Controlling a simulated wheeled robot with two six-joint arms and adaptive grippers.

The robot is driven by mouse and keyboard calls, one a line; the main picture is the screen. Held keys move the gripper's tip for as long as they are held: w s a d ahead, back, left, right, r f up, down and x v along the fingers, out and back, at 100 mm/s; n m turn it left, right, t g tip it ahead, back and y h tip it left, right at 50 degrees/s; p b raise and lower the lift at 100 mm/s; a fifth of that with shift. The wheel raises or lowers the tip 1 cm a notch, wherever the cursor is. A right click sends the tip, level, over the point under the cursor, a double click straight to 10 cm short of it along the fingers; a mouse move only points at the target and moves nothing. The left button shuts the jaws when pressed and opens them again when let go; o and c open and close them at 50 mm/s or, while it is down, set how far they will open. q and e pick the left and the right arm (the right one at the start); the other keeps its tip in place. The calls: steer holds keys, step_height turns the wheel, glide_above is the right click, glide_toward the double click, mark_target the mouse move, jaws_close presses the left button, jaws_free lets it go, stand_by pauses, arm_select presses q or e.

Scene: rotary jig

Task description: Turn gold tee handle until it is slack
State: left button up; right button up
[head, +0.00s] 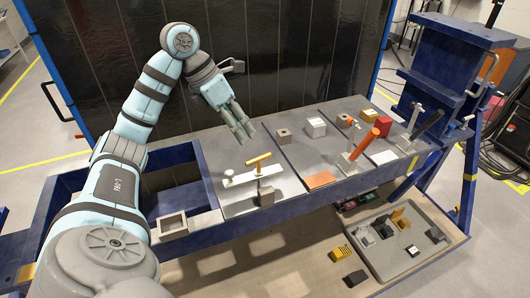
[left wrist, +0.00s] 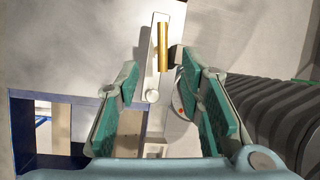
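The gold tee handle (head: 259,159) is a short brass-coloured bar on a stem above a pale metal strap on the rotary jig's left plate. In the left wrist view the gold tee handle (left wrist: 163,47) lies lengthwise over the pale strap (left wrist: 152,85), beyond the fingertips. My left gripper (head: 240,127) is above and behind the handle, apart from it. Its two green-padded fingers are spread open in the left wrist view (left wrist: 160,78), with nothing gripped. My right gripper is not in view.
A square grey frame (head: 172,226) sits at the front left. A blue post (head: 447,70) rises at the right. A grey bin (head: 385,262) lies below.

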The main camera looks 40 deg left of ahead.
mark_target(255, 160)
arm_select(q)
steer(key=x, duration=0.3)
steer(key=s+b+x, duration=0.1)
steer(key=x, duration=0.1)
steer(key=b+x, duration=0.1)
steer(key=x, duration=0.2)
steer(key=shift+s+d+f, duration=0.1)
steer(key=shift+s+f, duration=0.05)
steer(key=shift+f, duration=0.35)
steer(key=shift+w+d+f, duration=0.15)
steer(key=shift+w+f, duration=0.3)
steer(key=shift+f, duration=0.1)
steer(key=shift+w+d+f, duration=0.15)
steer(key=shift+w+f, duration=0.3)
steer(key=shift+f, duration=0.05)
steer(key=shift+s+r, duration=0.2)
steer(key=shift+s, duration=0.15)
steer(key=shift+c, duration=0.4)
steer(key=shift+s, duration=0.1)
steer(key=c, duration=0.3)
jaws_close()
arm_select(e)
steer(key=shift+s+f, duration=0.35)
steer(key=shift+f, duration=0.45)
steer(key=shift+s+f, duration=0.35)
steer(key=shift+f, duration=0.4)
